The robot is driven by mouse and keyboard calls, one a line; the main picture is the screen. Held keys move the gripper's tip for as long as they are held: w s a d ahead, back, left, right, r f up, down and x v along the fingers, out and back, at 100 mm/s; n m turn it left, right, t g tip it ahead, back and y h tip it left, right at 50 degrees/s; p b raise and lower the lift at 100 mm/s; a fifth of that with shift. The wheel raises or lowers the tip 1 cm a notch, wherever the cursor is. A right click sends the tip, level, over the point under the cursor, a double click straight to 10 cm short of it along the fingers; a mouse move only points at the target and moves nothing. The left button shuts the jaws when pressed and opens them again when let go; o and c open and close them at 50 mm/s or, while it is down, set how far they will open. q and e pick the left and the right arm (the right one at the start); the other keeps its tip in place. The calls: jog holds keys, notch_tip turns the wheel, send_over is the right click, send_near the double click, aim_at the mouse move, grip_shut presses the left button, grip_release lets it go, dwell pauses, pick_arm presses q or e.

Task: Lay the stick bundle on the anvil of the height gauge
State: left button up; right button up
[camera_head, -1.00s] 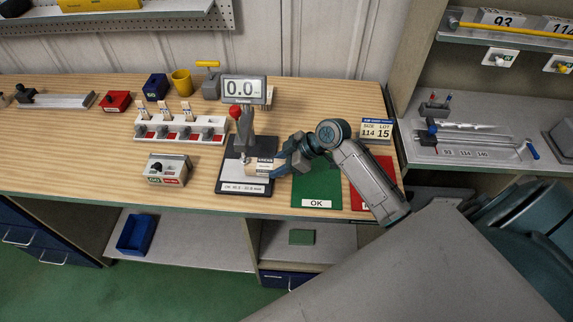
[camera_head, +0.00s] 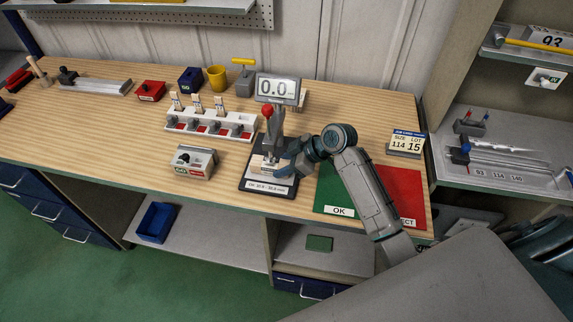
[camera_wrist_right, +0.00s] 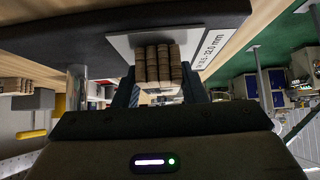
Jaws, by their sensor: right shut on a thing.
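The height gauge stands on the bench with its display (camera_head: 278,88) reading 0.0, a red knob (camera_head: 267,111) and a dark base (camera_head: 266,187). My right gripper (camera_head: 280,167) is over that base, its arm coming in from the right. It is shut on the stick bundle, several tan sticks side by side, seen end-on between the fingers in the right wrist view (camera_wrist_right: 158,66). The gauge base with its white label lies close behind the bundle there. In the head view the gripper and gauge mostly hide the bundle; contact with the anvil cannot be told. My left gripper is out of view.
A green OK mat (camera_head: 333,195) and a red reject mat (camera_head: 402,190) lie right of the gauge, partly under my right arm. A white rack (camera_head: 212,124) and a small switch box (camera_head: 194,162) stand to the left. A size sign (camera_head: 408,143) stands at the right.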

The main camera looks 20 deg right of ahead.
jog(key=shift+f, duration=0.2)
dwell(0.7)
jog(key=o, duration=1.1)
jog(key=shift+b+v, duration=1.65)
jog(key=shift+v, duration=3.75)
jog(key=shift+s+f, duration=0.1)
